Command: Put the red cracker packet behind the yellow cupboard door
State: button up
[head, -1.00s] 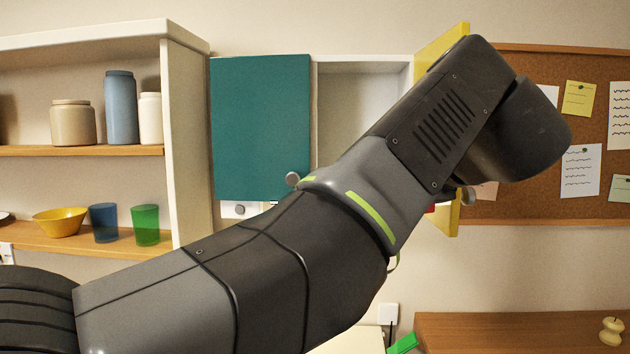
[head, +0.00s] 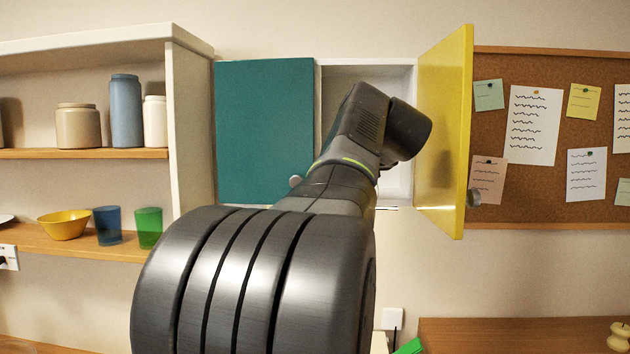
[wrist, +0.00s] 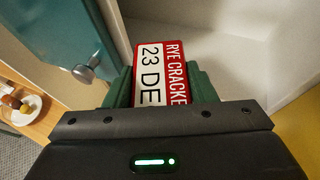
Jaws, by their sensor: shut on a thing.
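The yellow cupboard door (head: 443,130) stands open at the right of the white cupboard (head: 393,72) in the head view. Its bare white interior fills the top of the wrist view (wrist: 235,35). The red cracker packet (wrist: 165,65), with a white label, shows in the wrist view. My gripper (wrist: 163,82) is shut on it, with a green finger on each side. The packet points into the cupboard's opening; I cannot tell how far inside it is. In the head view my arm hides the gripper and packet.
The teal door (head: 262,125) is shut, close to the left of the opening; its knob (wrist: 90,68) shows in the wrist view. A shelf unit (head: 188,130) with jars and cups stands left. A corkboard (head: 540,210) hangs right, behind the yellow door.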

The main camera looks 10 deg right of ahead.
jog(key=w, duration=0.3)
jog(key=w+a, duration=0.1)
jog(key=w, duration=0.5)
jog(key=shift+a+p, duration=0.35)
jog(key=shift+a, duration=0.05)
jog(key=shift+w, duration=0.1)
jog(key=shift+f, duration=1.7)
jog(key=shift+f, duration=0.15)
jog(key=o, duration=1.1)
jog(key=shift+o, duration=0.2)
jog(key=shift+r, duration=0.2)
jog(key=b+v, duration=0.2)
jog(key=v, duration=1)
